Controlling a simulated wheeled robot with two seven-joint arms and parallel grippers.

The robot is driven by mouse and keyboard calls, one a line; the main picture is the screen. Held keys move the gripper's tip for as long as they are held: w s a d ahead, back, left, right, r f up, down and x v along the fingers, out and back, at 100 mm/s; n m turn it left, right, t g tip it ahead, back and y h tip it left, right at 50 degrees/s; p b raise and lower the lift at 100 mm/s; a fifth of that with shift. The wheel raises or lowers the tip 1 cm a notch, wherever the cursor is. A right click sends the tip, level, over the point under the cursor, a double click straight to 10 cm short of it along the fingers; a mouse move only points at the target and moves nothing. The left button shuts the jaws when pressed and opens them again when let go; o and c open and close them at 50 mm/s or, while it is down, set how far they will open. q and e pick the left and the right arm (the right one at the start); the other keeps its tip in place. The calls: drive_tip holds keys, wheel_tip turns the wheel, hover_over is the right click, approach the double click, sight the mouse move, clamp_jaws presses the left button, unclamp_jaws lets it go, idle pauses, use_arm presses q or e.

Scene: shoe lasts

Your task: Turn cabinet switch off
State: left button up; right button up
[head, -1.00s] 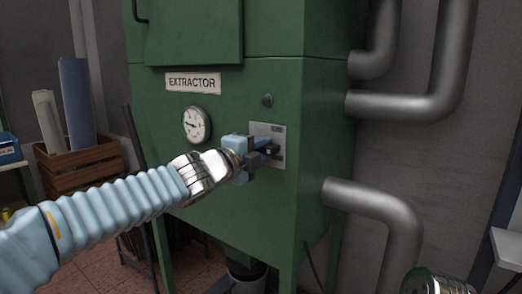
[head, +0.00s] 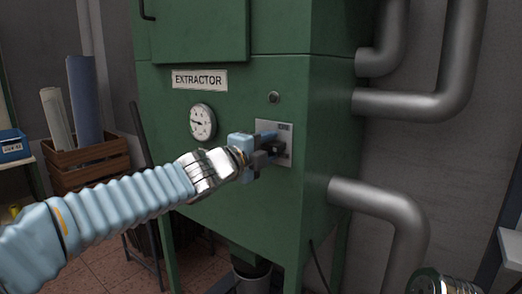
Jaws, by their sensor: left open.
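The green extractor cabinet (head: 250,204) stands in the middle of the head view. Its grey switch plate (head: 286,130) is on the front face, right of the gauge. My left gripper (head: 275,148) is open, with its fingers in front of the plate. The fingers cover much of the plate, and the switch itself is mostly hidden behind them, so I cannot tell its position or whether they touch it.
A round gauge (head: 202,122) and an EXTRACTOR label (head: 200,79) are on the cabinet front. Grey pipes (head: 400,205) run along its right side. A wooden crate (head: 92,164) with rolls stands at the left. A bucket (head: 250,278) is below the cabinet.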

use_arm(q)
drive_tip(key=p+v, duration=0.1)
drive_tip(key=v, duration=1.2)
drive_tip(key=shift+s+a+p, duration=0.25)
drive_tip(key=shift+s+p, duration=0.05)
drive_tip(key=shift+s, duration=0.05)
drive_tip(key=w+f+n+g+y, duration=0.1)
drive_tip(key=w+f+n+g, duration=0.2)
drive_tip(key=f, duration=0.9)
drive_tip(key=w+f+n+g+y, duration=0.1)
drive_tip(key=w+f+n, duration=0.35)
drive_tip(key=f, duration=0.75)
drive_tip(key=s+f+n+g+y, duration=0.1)
drive_tip(key=s+f+n+g, duration=0.3)
drive_tip(key=f, duration=0.6)
drive_tip(key=s+f+n+y, duration=0.1)
drive_tip(key=s+f+n, duration=0.3)
drive_tip(key=f, duration=0.7)
drive_tip(key=s+a+f+n+g+y, duration=0.2)
drive_tip(key=s+f+n+g, duration=0.4)
drive_tip(key=s+f+n, duration=0.5)
drive_tip(key=s+a+f, duration=0.1)
drive_tip(key=s+f, duration=0.7)
drive_tip(key=f, duration=0.1)
drive_tip(key=shift+s+n, duration=0.2)
drive_tip(key=shift+n, duration=0.15)
